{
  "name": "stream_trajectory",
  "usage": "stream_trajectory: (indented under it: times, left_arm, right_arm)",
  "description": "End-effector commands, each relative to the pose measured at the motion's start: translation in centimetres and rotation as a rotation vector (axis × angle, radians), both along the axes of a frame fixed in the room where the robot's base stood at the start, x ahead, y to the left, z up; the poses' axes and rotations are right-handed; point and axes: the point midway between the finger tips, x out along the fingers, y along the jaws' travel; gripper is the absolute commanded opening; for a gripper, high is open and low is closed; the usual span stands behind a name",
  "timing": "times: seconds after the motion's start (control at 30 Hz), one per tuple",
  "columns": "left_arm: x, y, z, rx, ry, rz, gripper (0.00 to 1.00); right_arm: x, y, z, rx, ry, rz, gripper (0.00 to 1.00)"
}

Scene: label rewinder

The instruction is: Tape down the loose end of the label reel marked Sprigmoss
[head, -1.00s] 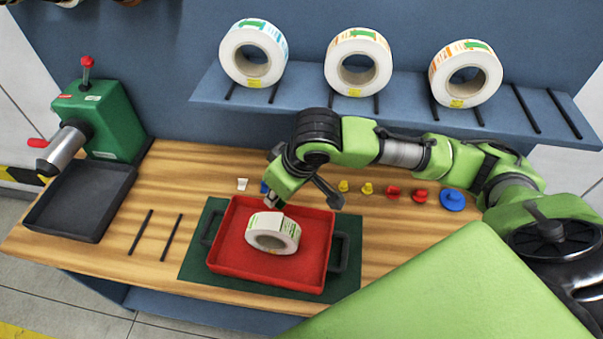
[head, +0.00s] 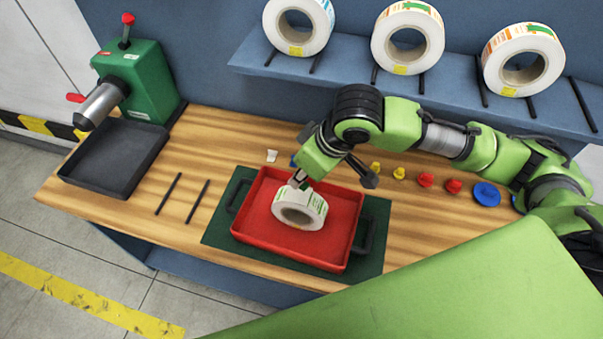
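A white label reel (head: 314,207) with green print sits in the red tray (head: 265,241), left of its middle. Its lettering is too small to read, so I cannot confirm the name Sprigmoss. My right gripper (head: 298,182) points down at the reel's upper back edge, its fingertips touching or very close to it. Whether the fingers are closed on the reel is not clear. The reel's loose end is not clearly distinguishable; the gripper partly covers that side. My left gripper is not in view.
The tray stands on a dark green mat (head: 218,226) on the wooden bench. A green machine (head: 150,85) and a black tray (head: 113,160) are at left. Three reels, one being (head: 408,20), stand on the blue shelf (head: 345,80). Coloured pieces, including a blue disc (head: 487,194), lie behind.

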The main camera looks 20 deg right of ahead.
Motion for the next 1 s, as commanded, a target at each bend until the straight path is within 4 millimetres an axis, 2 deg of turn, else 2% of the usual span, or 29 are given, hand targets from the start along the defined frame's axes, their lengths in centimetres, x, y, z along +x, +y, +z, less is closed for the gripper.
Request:
stream_trajectory:
  times: [0.03,0.5,1.0]
  left_arm:
    - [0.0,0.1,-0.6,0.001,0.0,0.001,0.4]
    - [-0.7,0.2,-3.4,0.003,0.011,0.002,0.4]
    - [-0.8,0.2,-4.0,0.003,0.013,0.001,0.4]
  right_arm:
    - [0.0,0.0,-0.6,-0.001,-0.001,0.0,0.09]
    - [0.0,0.0,-2.8,0.0,0.0,0.0,0.09]
    - [0.0,0.0,-5.0,-0.001,0.001,0.0,0.09]
